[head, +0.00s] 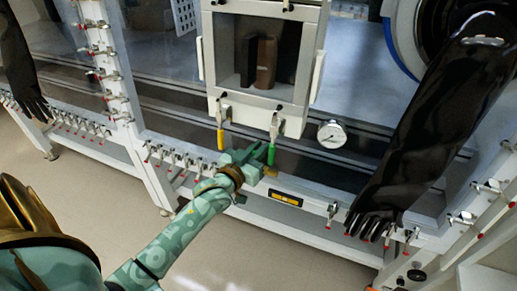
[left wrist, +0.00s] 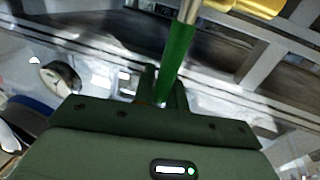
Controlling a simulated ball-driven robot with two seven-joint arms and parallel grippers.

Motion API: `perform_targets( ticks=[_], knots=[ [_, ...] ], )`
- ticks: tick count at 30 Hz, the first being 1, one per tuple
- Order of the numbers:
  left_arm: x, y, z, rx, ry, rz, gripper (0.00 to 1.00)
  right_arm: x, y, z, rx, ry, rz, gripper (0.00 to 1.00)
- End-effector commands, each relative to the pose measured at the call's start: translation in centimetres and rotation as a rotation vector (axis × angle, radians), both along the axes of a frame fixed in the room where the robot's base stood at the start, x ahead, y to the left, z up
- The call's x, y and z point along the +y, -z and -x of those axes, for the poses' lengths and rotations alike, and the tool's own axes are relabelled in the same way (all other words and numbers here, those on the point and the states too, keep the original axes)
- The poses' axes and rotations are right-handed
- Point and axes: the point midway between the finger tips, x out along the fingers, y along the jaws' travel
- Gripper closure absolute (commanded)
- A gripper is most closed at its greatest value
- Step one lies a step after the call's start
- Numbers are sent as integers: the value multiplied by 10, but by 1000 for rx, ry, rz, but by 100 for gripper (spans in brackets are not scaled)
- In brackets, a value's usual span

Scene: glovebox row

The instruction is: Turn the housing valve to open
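Two valve handles hang below the windowed housing (head: 262,60) in the head view. One is a yellow handle (head: 220,139), pointing down. The other is a green handle (head: 271,153) on a metal stem, also pointing down. My left gripper (head: 264,157) is at the green handle. In the left wrist view the green handle (left wrist: 178,58) runs down between my two dark fingers (left wrist: 165,92), which sit close against both sides, with no clear gap visible. Part of the handle's lower end is hidden by the gripper. My right gripper is not in view.
A round pressure gauge (head: 332,134) sits right of the green handle. A black glove (head: 430,130) hangs at the right, another (head: 18,65) at the far left. Small red-tipped valves line the white frame (head: 330,195). The floor (head: 240,245) in front is clear.

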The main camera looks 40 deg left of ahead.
Motion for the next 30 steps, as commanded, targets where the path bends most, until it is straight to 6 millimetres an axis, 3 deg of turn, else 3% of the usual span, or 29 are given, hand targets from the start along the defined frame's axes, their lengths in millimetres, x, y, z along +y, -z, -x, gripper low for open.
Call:
perform_targets(
  ticks=[14,30],
  knots=[
    [13,-2,4,-33,-20,141,100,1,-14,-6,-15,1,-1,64],
    [54,15,15,-146,-78,618,100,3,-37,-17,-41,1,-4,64]
  ],
)
